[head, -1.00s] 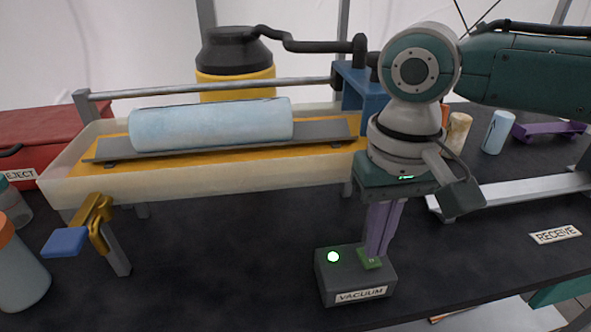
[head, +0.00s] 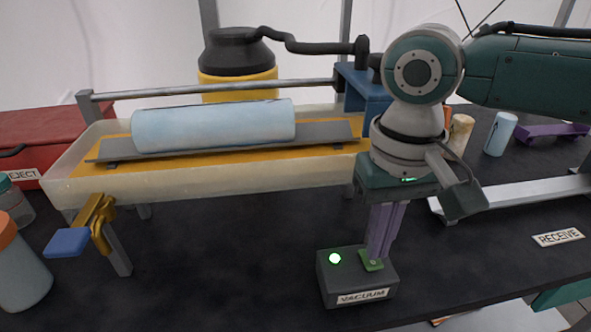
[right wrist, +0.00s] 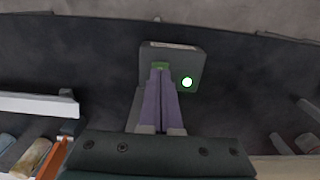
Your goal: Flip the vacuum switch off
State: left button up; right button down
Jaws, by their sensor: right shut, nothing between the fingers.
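The vacuum switch box (head: 336,285) is a dark grey box labelled VACUUM on the black table. A small green switch (head: 371,262) sits beside the light. My right gripper (head: 376,254) points down at the switch with its purple fingers shut and empty. Its tips are at or just above the switch; I cannot tell if they touch. In the right wrist view the box (right wrist: 193,62), the lit light (right wrist: 187,82) and part of the green switch (right wrist: 160,65) show beyond the fingers (right wrist: 160,72). My left gripper is not in view.
A cream tray (head: 220,183) with a pale blue cylinder (head: 215,125) stands behind, left of my right arm. A RECEIVE label (head: 558,238) lies at right. The table left of the box is clear.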

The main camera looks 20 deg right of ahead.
aim_at(374, 264)
dwell(0.5)
jog(key=shift+f+b, duration=0.5)
jog(key=shift+f, duration=0.5)
dwell(0.3)
notch_tip(374, 264, up, 3)
jog(key=p, duration=0.3)
notch_tip(374, 264, up, 4)
jog(key=p, duration=0.6)
jog(key=shift+r, duration=0.1)
